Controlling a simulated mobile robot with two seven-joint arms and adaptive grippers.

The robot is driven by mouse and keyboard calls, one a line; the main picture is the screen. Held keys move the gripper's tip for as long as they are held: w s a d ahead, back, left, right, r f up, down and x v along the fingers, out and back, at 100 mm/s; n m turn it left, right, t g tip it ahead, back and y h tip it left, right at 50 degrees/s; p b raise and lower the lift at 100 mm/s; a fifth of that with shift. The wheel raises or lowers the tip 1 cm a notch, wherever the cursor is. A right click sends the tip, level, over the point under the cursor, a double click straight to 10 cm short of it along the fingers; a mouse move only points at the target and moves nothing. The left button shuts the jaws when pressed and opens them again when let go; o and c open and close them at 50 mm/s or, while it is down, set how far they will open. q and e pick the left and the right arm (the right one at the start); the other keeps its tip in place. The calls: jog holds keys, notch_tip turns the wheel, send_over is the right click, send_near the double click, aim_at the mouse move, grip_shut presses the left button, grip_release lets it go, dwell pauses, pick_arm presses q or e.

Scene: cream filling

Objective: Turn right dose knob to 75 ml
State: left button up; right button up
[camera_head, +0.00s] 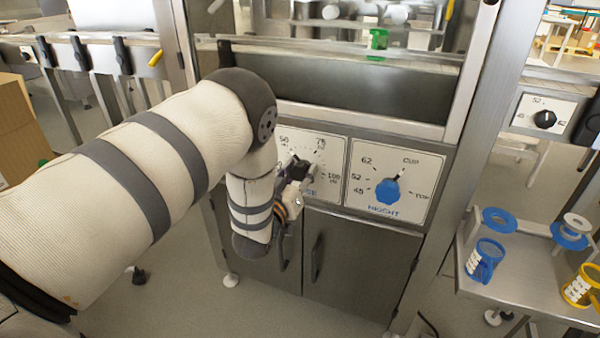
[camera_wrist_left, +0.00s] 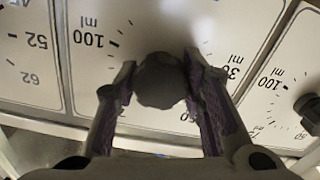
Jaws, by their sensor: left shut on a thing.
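The right dose knob (camera_wrist_left: 160,80) is a dark round knob on a white dial plate (camera_head: 330,150) marked 50, 75 and 100 ml. My left gripper (camera_head: 295,178) is shut on this knob, with one finger on each side, as the left wrist view (camera_wrist_left: 160,85) shows upside down. In the head view the knob (camera_head: 298,167) is partly covered by the gripper. I cannot tell which mark its pointer faces. My right gripper is in neither view.
A blue height knob (camera_head: 388,190) sits on the plate just right. Another dose knob (camera_wrist_left: 309,108) shows at the wrist view's right edge. Steel doors (camera_head: 345,262) are below, an open steel recess above. A side shelf (camera_head: 530,290) holds blue and yellow parts.

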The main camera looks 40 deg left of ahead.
pick_arm(q)
jog(key=m+p, duration=0.1)
jog(key=m, duration=0.3)
jog(key=m+p, duration=0.1)
jog(key=m, duration=0.2)
jog(key=shift+m, duration=0.3)
jog(key=m, duration=0.3)
jog(key=shift+m, duration=1.9)
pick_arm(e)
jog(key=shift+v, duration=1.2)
pick_arm(q)
jog(key=o, duration=1.2)
jog(key=shift+m, duration=0.3)
